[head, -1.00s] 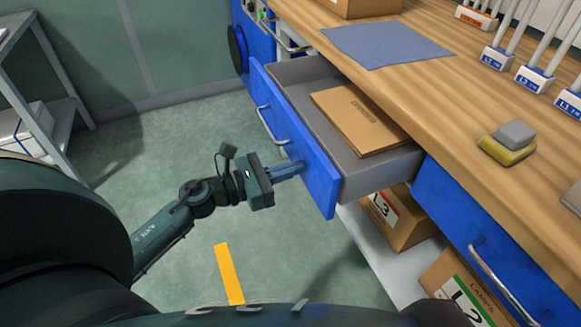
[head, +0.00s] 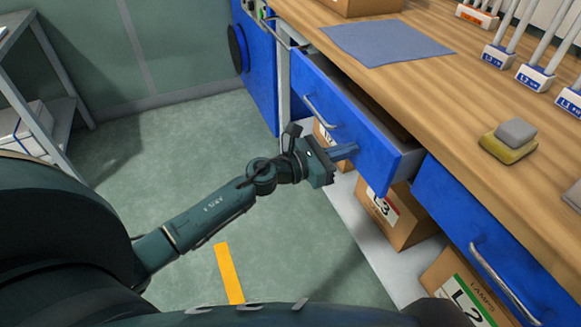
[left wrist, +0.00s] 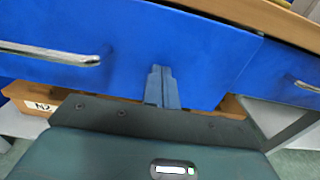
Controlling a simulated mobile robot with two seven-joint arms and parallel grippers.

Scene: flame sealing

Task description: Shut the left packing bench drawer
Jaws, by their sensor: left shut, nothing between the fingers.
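The left packing bench drawer (head: 338,115) has a blue front with a silver bar handle (head: 321,112). It stands partly open, with a narrow gap showing between its front and the bench edge. My left gripper (head: 347,151) is shut and empty, its fingertips at the lower right part of the drawer front. In the left wrist view the shut fingers (left wrist: 160,84) point at the blue drawer front (left wrist: 125,45), to the right of its handle (left wrist: 48,53); they appear to touch it. My right gripper is not in view.
The wooden bench top (head: 440,105) holds a blue-grey mat (head: 386,43) and a yellow sponge block (head: 507,148). A second blue drawer (head: 480,235) is shut at the right. Cartons (head: 397,215) stand on the shelf below.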

